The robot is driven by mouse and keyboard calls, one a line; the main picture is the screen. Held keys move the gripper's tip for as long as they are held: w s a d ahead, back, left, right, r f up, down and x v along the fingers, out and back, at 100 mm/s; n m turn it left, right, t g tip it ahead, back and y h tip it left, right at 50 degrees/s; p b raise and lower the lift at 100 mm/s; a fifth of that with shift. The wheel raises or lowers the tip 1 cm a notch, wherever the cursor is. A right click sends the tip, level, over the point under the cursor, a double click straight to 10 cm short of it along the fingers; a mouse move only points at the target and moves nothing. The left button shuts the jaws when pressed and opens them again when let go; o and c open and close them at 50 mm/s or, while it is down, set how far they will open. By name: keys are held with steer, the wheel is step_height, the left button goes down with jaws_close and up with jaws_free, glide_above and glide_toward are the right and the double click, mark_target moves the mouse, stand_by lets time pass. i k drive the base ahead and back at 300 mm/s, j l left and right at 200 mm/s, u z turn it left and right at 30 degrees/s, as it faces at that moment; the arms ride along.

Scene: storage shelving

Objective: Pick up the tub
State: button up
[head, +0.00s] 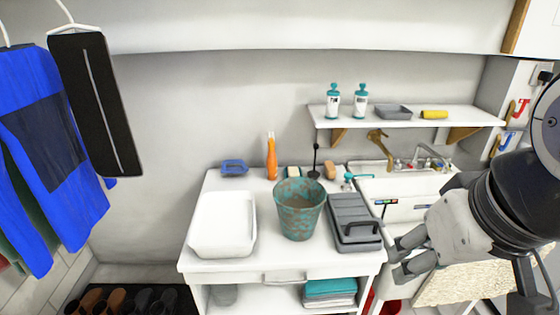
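The tub (223,222) is a white, open, rectangular basin with rounded corners. It stands upright on the left part of the white counter and looks empty. My gripper (396,266) is at the right, near the counter's right edge, with its fingers pointing left. The fingers are apart and I see nothing between them. The gripper is well away from the tub, with the bucket and the grey box between them in the picture.
A mottled teal bucket (299,209) stands right of the tub, then a dark grey box (355,222). An orange bottle (271,158), a blue dish (235,167) and brushes line the back. A wall shelf (400,119) hangs above. Clothes hang left; a sink (400,185) is right.

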mark_target(299, 201)
steer(key=z, duration=0.9)
steer(key=i+l+u, duration=0.2)
steer(key=l, duration=0.15)
steer(key=i+l+u, duration=0.25)
steer(key=k+l, duration=0.1)
